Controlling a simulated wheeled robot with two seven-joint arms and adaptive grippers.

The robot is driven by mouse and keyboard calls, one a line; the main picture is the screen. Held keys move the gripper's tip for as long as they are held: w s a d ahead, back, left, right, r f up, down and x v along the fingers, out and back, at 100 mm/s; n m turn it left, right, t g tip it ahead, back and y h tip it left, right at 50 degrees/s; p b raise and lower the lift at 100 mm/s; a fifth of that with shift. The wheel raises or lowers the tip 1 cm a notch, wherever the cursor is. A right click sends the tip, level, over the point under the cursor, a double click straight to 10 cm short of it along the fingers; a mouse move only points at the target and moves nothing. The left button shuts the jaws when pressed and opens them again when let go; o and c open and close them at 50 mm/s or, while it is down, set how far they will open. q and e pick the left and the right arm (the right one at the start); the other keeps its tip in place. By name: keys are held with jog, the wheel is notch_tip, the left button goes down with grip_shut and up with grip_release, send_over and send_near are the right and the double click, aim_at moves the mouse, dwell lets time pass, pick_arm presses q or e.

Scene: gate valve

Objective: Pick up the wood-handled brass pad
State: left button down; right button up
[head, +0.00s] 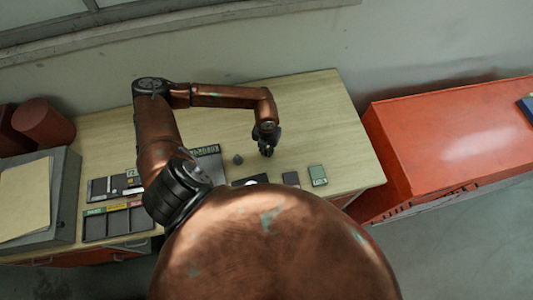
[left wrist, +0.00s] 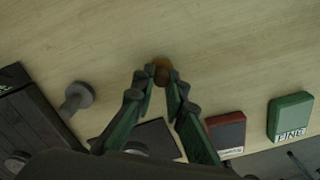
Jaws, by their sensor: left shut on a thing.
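My left gripper (head: 267,146) reaches down over the middle of the wooden table. In the left wrist view its two fingers (left wrist: 161,84) close in toward a small round brown wooden knob, which I take as the handle of the wood-handled brass pad (left wrist: 162,68). The gripper is shut on it at the fingertips. The brass part is hidden below the handle and fingers, and in the head view the pad cannot be made out. I cannot tell whether it touches the table. My right gripper is not in view.
A grey knobbed piece (left wrist: 77,97) stands left of the gripper. A dark red box (left wrist: 226,133) and a green box (left wrist: 291,117) lie to the right. Dark trays (head: 115,224) fill the table's left. The table's back (head: 310,95) is clear. A red cabinet (head: 450,140) stands right.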

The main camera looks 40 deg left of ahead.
aim_at(265, 155)
pick_arm(q)
jog(key=shift+s, duration=0.1)
jog(key=shift+r+b, duration=0.45)
jog(key=shift+r, duration=0.1)
jog(key=shift+s+r+b, duration=0.25)
jog(key=shift+r+b, duration=0.3)
jog(key=shift+r, duration=0.65)
jog(key=s+d+r+b, duration=0.2)
jog(key=s+r+b, duration=0.1)
jog(key=s+r, duration=0.6)
jog(key=s, duration=0.4)
jog(key=shift+d+r, duration=0.25)
jog(key=shift+d, duration=0.05)
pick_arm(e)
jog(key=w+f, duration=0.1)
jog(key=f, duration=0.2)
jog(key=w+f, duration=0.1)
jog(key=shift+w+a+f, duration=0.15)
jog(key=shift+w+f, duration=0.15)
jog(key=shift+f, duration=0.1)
pick_arm(q)
jog(key=shift+s, duration=0.1)
